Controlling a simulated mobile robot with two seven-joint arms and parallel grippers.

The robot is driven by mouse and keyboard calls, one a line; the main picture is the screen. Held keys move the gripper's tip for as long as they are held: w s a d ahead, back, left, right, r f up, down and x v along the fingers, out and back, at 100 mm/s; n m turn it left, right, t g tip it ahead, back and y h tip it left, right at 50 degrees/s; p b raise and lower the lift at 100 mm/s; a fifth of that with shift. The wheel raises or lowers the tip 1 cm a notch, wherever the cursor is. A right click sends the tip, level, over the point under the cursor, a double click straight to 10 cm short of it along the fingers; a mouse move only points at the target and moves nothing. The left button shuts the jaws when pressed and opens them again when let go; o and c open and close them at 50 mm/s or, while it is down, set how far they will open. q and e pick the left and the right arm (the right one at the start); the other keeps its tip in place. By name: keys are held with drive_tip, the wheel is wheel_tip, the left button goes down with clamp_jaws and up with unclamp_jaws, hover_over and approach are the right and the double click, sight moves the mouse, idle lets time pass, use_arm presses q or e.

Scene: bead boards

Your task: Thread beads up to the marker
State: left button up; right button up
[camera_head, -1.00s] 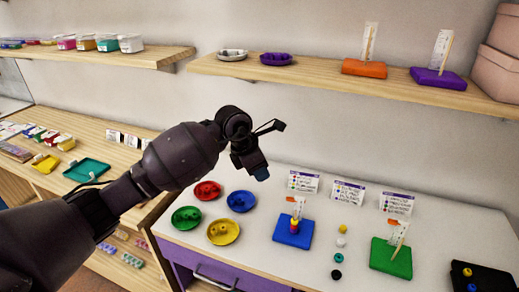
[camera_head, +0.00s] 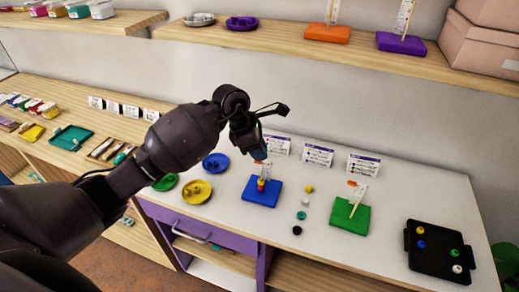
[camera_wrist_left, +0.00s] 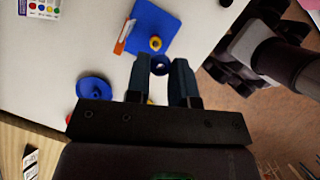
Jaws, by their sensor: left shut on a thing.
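My left gripper (camera_head: 258,154) is above the blue board (camera_head: 249,196), close over its upright peg. In the left wrist view its fingers (camera_wrist_left: 161,75) are shut on a dark blue bead (camera_wrist_left: 160,64), whose hole shows. The blue board (camera_wrist_left: 150,14) has yellow and red beads (camera_head: 261,185) on its peg; the top yellow bead (camera_wrist_left: 155,43) shows beside the held bead in the wrist view. The held bead looks apart from the stack. The marker's height against the stack is hard to judge. My right gripper is out of view.
Blue (camera_head: 215,162), yellow (camera_head: 195,196) and green (camera_head: 165,183) bead dishes stand left of the board. Loose beads (camera_head: 303,216) lie in a row to its right, before a green board (camera_head: 343,218). A black tray (camera_head: 416,258) holds several beads. Cards stand behind.

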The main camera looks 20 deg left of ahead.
use_arm(q)
drive_tip(key=shift+a+f, duration=0.1)
drive_tip(key=shift+f, duration=0.15)
drive_tip(key=shift+f+b, duration=0.45)
drive_tip(key=shift+f, duration=0.05)
drive_tip(key=shift+f+b, duration=0.35)
drive_tip(key=shift+f, duration=0.35)
drive_tip(key=shift+f+b, duration=0.45)
drive_tip(key=shift+f, duration=0.55)
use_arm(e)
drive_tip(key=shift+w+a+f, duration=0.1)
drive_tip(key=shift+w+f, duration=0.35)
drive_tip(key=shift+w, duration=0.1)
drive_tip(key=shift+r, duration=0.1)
use_arm(q)
drive_tip(key=shift+f+b, duration=1.45)
drive_tip(key=shift+f, duration=0.25)
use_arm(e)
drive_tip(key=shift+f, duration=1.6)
use_arm(q)
drive_tip(key=o, duration=1)
drive_tip(key=shift+c, duration=0.2)
